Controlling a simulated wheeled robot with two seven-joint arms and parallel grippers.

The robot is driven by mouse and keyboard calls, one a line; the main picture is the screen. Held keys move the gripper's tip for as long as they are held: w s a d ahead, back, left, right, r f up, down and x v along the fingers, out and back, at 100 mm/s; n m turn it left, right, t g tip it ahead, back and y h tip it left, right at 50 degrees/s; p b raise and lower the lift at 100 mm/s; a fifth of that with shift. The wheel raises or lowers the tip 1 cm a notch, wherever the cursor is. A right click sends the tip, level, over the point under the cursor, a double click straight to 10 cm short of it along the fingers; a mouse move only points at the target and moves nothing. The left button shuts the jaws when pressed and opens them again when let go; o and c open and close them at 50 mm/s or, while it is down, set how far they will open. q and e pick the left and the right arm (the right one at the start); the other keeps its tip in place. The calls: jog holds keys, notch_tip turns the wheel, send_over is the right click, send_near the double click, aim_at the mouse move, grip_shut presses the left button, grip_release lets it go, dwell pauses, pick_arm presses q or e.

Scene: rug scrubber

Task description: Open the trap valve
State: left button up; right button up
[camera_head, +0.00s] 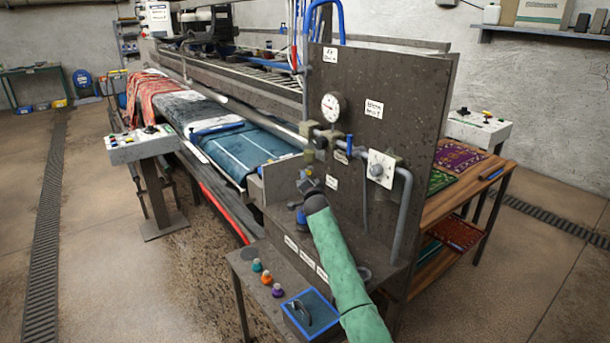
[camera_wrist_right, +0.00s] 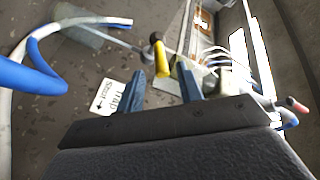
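In the right wrist view a small valve with a yellow handle (camera_wrist_right: 161,60) and a dark tip sits by a grey pipe. In the head view my right gripper (camera_head: 309,183) is in front of the dark panel (camera_head: 388,72), below the pipework. The valve is hard to make out there. My left gripper is out of view.
A round gauge (camera_head: 331,107), a white dial box (camera_head: 381,168) and grey pipes are on the panel around my arm. A blue hose (camera_wrist_right: 35,75) curves close by in the wrist view. A blue tray (camera_head: 310,315) and small coloured bottles (camera_head: 266,279) stand on the low bench.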

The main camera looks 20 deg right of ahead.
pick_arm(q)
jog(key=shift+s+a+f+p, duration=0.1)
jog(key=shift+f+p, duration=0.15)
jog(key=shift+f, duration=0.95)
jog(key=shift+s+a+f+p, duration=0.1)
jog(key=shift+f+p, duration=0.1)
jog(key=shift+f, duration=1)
pick_arm(e)
jog(key=shift+w+d, duration=0.2)
jog(key=shift+w, duration=1.15)
jog(key=shift+w+d, duration=0.15)
jog(key=shift+w, duration=1.15)
grip_shut()
